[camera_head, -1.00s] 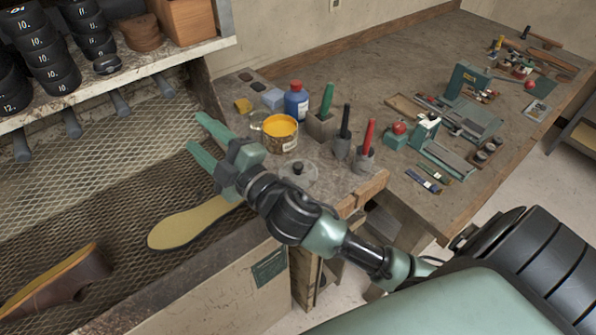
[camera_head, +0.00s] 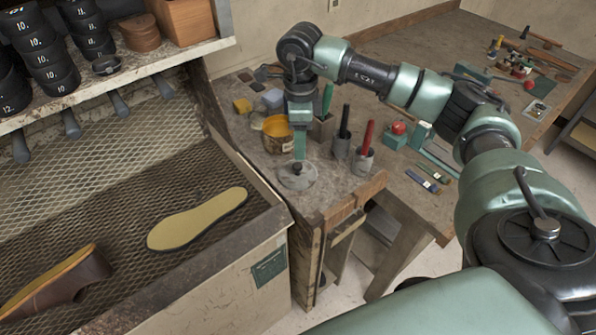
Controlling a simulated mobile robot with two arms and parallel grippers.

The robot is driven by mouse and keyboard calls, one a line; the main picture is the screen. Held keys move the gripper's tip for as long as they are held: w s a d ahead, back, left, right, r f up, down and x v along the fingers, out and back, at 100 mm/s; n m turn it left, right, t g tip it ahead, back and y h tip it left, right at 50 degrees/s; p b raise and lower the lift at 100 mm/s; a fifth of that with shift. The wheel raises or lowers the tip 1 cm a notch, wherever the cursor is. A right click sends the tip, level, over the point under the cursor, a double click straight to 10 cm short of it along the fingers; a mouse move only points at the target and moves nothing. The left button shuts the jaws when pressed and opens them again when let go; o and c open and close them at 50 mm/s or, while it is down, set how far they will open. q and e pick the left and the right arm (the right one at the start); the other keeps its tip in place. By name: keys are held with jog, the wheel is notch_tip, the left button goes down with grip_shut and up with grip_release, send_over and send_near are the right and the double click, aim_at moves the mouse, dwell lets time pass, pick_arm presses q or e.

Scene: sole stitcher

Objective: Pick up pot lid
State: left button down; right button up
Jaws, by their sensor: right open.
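The pot lid (camera_head: 297,178) is a round, greyish, see-through disc with a dark knob on top. It lies flat on the workbench (camera_head: 338,195) near its front left corner. My right gripper (camera_head: 300,150) points down from above, with its green fingers just over the lid's far side. It holds nothing that I can see. The gap between the fingers is hard to make out from this angle, and I cannot tell whether they touch the lid. My left gripper is not in view.
A yellow glue pot (camera_head: 276,133) stands just behind the lid. Holders with a black-handled tool (camera_head: 343,135) and a red-handled tool (camera_head: 366,150) stand to the right. A shoe sole (camera_head: 197,218) lies in the mesh tray at left. The bench edge is close in front.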

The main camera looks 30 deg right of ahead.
aim_at(297, 165)
jog(key=f+p, duration=0.1)
jog(key=f, duration=0.1)
jog(key=f+p, duration=0.1)
jog(key=f, duration=0.1)
jog(key=f+p, duration=0.2)
jog(key=f, duration=0.1)
jog(key=shift+w+a, duration=0.15)
jog(key=shift+a, duration=0.15)
jog(key=shift+f, duration=0.3)
grip_shut()
